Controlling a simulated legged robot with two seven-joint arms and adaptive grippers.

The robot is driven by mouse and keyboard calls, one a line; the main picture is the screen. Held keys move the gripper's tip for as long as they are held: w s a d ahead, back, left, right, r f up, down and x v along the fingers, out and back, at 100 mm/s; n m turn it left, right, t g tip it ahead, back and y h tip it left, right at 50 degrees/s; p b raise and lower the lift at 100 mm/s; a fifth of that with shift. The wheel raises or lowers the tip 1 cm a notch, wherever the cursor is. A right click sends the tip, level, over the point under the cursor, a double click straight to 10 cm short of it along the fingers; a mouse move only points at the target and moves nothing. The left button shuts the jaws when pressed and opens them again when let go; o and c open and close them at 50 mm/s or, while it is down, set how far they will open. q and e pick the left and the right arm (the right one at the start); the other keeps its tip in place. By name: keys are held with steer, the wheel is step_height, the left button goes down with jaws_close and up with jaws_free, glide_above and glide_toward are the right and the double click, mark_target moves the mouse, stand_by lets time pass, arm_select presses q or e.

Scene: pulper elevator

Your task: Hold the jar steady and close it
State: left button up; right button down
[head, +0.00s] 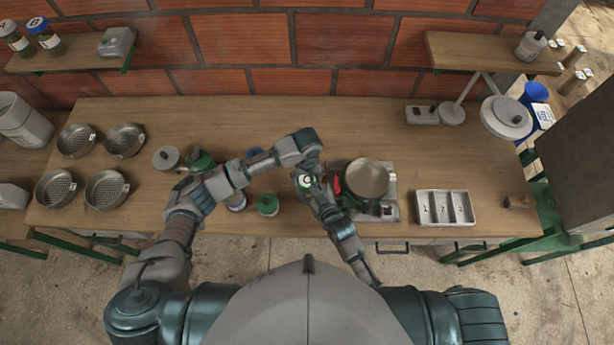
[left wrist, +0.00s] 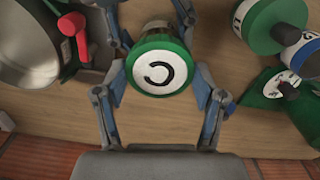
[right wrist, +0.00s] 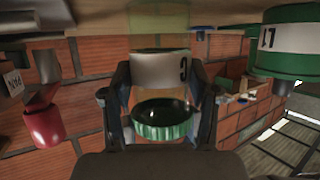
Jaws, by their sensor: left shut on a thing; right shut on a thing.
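The jar (right wrist: 160,70) has a white label marked C and stands between my two grippers at the table's front middle in the head view. Its green lid, with a white C-marked top (left wrist: 160,70), faces the left wrist camera. My left gripper (head: 306,170) comes from above and is shut on the lid, one finger on each side. My right gripper (right wrist: 162,95) is shut around the jar from the front. The right wrist view is upside down. There, a dark oval shows between the label and the ribbed green lid (right wrist: 165,130); I cannot tell whether the lid is seated.
A three-slot tray (head: 421,209) lies farther right. Several sieves (head: 105,188) lie far left. The table's back middle is clear.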

arm_select(q)
steer(key=m, duration=0.5)
steer(key=shift+a+f, duration=0.15)
arm_select(e)
steer(key=shift+d+f, duration=0.1)
steer(key=shift+f, duration=0.1)
arm_select(q)
steer(key=m, duration=1)
steer(key=shift+w+m, duration=0.1)
steer(key=shift+m, duration=0.2)
steer(key=m, duration=0.3)
steer(key=o, duration=1.3)
